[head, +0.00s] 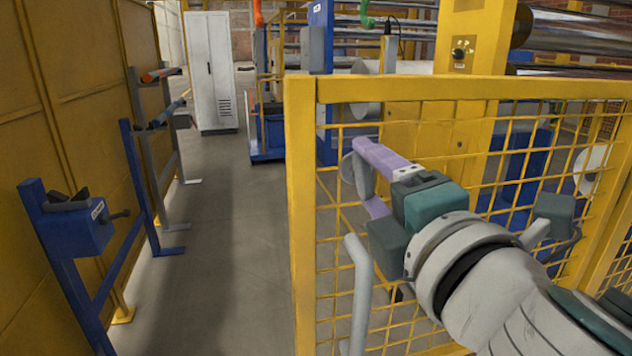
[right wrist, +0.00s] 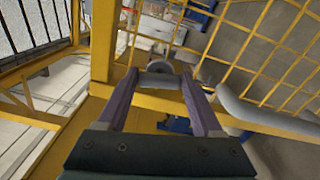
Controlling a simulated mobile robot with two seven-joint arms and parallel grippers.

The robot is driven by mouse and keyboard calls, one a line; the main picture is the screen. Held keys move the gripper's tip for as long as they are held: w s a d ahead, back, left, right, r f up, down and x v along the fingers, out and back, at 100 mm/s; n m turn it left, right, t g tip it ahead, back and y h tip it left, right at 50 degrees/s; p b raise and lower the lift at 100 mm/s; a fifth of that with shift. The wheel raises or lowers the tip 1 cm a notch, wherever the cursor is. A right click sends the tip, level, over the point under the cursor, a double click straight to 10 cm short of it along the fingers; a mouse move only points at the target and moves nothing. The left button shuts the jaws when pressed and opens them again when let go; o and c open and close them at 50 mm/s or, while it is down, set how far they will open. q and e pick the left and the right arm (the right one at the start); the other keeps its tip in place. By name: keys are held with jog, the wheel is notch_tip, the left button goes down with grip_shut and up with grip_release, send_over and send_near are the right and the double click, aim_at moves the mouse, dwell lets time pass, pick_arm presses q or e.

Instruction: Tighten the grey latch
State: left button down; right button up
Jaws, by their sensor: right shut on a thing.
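The grey latch (head: 347,168) is a small rounded grey piece at the yellow mesh gate, near its left post. It also shows in the right wrist view (right wrist: 160,79), between the fingertips. My right gripper (head: 360,167), with lavender fingers and a dark green body, reaches in from the right and is shut on the latch. In the right wrist view its two fingers (right wrist: 159,80) stand on either side of the grey piece. The fingers and wrist hide part of the latch. My left gripper is not in view.
The yellow mesh gate (head: 302,200) fills the right side. A grey bent handle (head: 361,295) stands just below my right gripper. Blue stands (head: 76,234) line the yellow wall at left. The grey floor (head: 215,250) between is clear, with a white cabinet (head: 210,75) behind.

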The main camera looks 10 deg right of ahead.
jog(key=shift+m, duration=0.6)
jog(key=o, duration=1.4)
jog(key=shift+c, duration=0.2)
jog(key=s+b, duration=0.2)
jog(key=s, duration=0.8)
jog(key=shift+d, duration=0.2)
